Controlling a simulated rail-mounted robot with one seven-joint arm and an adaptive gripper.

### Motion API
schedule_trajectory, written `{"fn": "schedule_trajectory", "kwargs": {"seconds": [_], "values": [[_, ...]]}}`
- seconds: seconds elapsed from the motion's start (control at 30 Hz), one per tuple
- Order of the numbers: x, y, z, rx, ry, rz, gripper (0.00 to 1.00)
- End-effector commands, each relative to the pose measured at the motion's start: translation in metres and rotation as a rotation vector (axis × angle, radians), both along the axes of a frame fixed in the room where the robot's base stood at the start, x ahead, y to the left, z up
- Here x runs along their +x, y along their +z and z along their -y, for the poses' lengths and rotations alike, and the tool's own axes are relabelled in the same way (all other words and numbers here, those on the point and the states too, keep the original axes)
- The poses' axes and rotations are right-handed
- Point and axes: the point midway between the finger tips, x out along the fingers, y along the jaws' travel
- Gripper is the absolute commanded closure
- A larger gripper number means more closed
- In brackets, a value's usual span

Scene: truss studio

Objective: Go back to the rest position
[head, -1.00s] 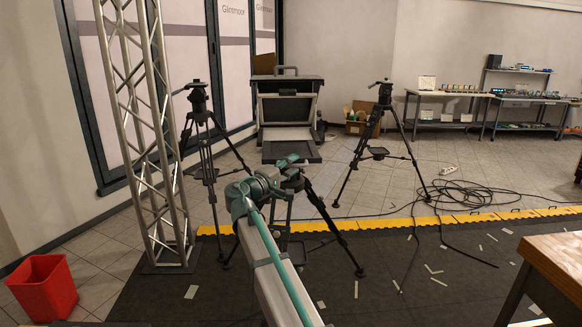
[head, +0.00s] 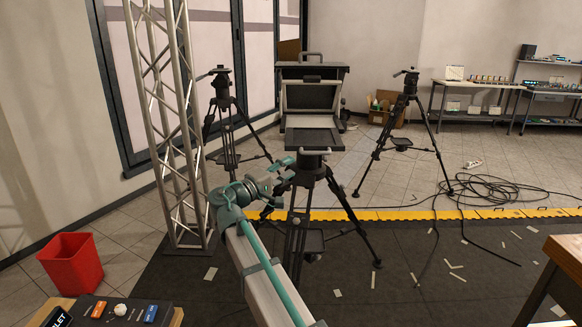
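My arm reaches from the bottom middle of the head view out over the dark floor matting, with a teal joint at its far end. My gripper (head: 281,174) is at that end, small and dark with teal parts, just left of the head of the middle tripod (head: 301,235). It overlaps the tripod in the picture, and I cannot tell whether they touch. Its fingers are too small to read as open or shut. I see no object held in it.
A truss tower (head: 166,120) and a red bin (head: 71,263) stand left. A button box (head: 122,311) is at the lower left, a wooden table (head: 562,252) at the right edge. Two other tripods (head: 222,105) (head: 399,125) stand behind. Cables (head: 500,195) lie on the floor.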

Motion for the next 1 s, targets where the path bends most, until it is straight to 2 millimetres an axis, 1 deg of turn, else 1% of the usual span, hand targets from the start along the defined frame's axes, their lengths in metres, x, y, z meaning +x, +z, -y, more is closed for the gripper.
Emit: {"fn": "schedule_trajectory", "kwargs": {"seconds": [0.3,0.37,0.47,0.57,0.6,0.67,0.7,0.77,0.8,0.87,0.9,0.97,1.0], "values": [[0.001,-0.002,0.000,0.012,0.004,-0.002,0.61],[0.002,-0.008,0.000,0.038,0.012,-0.012,0.61],[0.000,-0.029,0.000,0.126,0.034,-0.047,0.61],[-0.006,-0.081,-0.001,0.252,0.064,-0.126,0.61],[-0.009,-0.108,0.000,0.298,0.069,-0.165,0.61],[-0.015,-0.149,0.003,0.364,0.072,-0.224,0.61],[-0.020,-0.176,0.006,0.407,0.069,-0.263,0.61],[-0.030,-0.217,0.011,0.468,0.061,-0.322,0.61],[-0.037,-0.243,0.014,0.508,0.054,-0.359,0.61],[-0.050,-0.283,0.020,0.568,0.039,-0.416,0.61],[-0.060,-0.309,0.024,0.605,0.025,-0.452,0.61],[-0.077,-0.347,0.030,0.664,0.004,-0.507,0.61],[-0.089,-0.371,0.034,0.704,-0.013,-0.542,0.61]]}}
